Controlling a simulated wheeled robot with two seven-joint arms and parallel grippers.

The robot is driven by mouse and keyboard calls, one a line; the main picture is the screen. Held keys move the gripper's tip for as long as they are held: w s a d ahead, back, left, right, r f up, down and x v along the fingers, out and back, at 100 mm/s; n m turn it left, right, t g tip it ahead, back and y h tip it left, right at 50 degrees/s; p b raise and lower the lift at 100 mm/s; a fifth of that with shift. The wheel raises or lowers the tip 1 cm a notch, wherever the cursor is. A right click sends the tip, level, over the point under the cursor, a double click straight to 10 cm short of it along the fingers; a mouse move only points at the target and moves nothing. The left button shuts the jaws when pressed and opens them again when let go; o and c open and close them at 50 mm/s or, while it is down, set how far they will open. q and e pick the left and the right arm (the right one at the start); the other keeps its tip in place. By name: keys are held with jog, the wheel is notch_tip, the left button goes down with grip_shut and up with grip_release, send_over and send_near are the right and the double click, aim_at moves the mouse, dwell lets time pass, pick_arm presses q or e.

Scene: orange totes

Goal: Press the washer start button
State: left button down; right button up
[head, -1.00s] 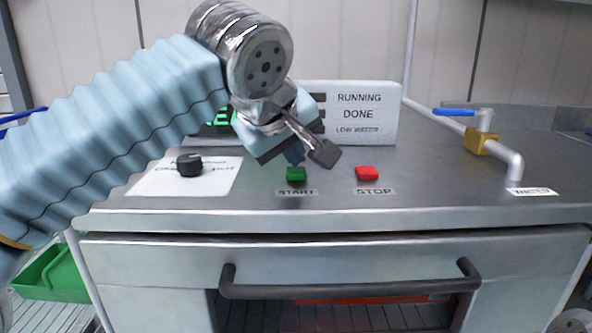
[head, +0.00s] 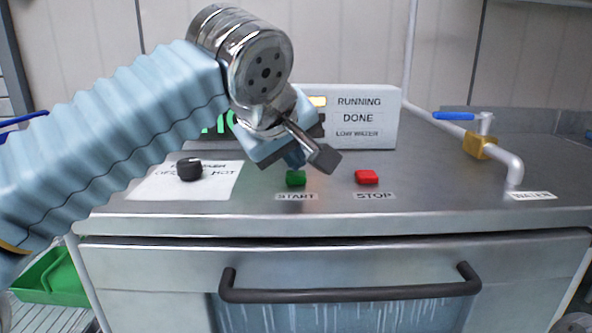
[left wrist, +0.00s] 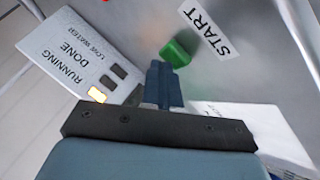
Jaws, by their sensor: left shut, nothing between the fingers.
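The green START button (head: 296,179) stands on the steel washer top (head: 440,180), with its START label (head: 296,197) in front. My left gripper (head: 294,158) is shut and empty, its fingertips pointing down just above and behind the button. In the left wrist view the closed fingers (left wrist: 163,85) end close beside the green button (left wrist: 178,52); I cannot tell whether they touch. The red STOP button (head: 366,177) is to the right. The status panel (head: 365,115) has its RUNNING lamp lit yellow, also in the left wrist view (left wrist: 97,94). My right gripper is not in view.
A black knob (head: 189,169) sits on a white label plate left of the buttons. A pipe with a blue-handled brass valve (head: 480,145) is at the right. A dark handle bar (head: 350,293) crosses the washer front. A green bin (head: 55,275) is at lower left.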

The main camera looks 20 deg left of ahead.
aim_at(293, 176)
pick_arm(q)
jog(key=shift+r+p, duration=0.35)
jog(key=shift+r, duration=0.25)
notch_tip(293, 176, up, 5)
jog(key=p, duration=0.5)
dwell(0.4)
